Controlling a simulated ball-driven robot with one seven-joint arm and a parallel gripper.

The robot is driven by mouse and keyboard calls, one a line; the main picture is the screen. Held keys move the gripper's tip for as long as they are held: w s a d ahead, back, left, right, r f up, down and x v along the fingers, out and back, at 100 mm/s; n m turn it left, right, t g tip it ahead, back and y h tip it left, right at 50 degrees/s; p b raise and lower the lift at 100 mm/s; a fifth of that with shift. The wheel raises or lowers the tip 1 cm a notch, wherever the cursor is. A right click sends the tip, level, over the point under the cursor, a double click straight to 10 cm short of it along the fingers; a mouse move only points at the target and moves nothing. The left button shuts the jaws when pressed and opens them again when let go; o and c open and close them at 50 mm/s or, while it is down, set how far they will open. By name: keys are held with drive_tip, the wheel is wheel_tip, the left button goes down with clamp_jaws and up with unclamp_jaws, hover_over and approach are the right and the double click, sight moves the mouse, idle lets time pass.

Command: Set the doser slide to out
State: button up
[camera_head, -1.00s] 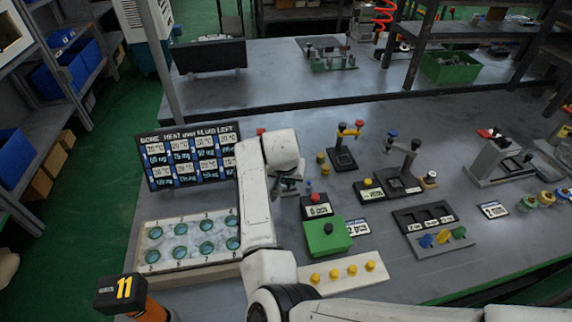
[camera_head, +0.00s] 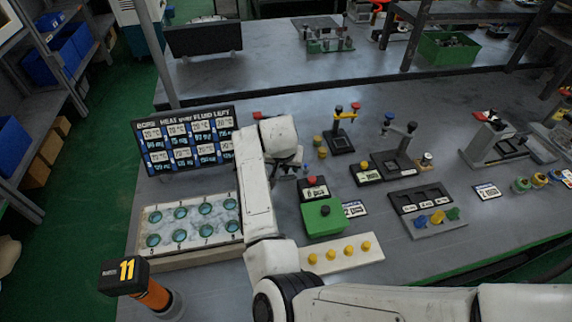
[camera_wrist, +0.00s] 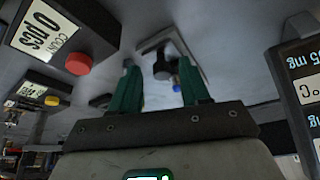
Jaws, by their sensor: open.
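My gripper (camera_wrist: 157,72) has two green fingers, spread apart with nothing held between them. Beyond the gap, in the wrist view, is a pale plate with a dark round post and a small blue knob (camera_wrist: 176,88); this may be the doser, but its slide position cannot be read. In the head view my arm's end covers most of that spot, and a small blue tip (camera_head: 305,167) shows just right of it. Whether the fingers touch the plate cannot be told.
A black counter block with a red button (camera_head: 313,185) and a green box (camera_head: 324,218) stand close right of my gripper. A display board (camera_head: 187,139) stands to the left, behind a tray of round wells (camera_head: 191,247). A yellow-knobbed strip (camera_head: 340,254) lies in front.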

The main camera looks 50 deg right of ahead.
drive_tip(key=v, duration=1)
drive_tip(key=shift+a+r+b, duration=0.2)
drive_tip(key=shift+r+b, duration=0.15)
drive_tip(key=shift+b, duration=0.05)
drive_tip(key=shift+s, duration=0.1)
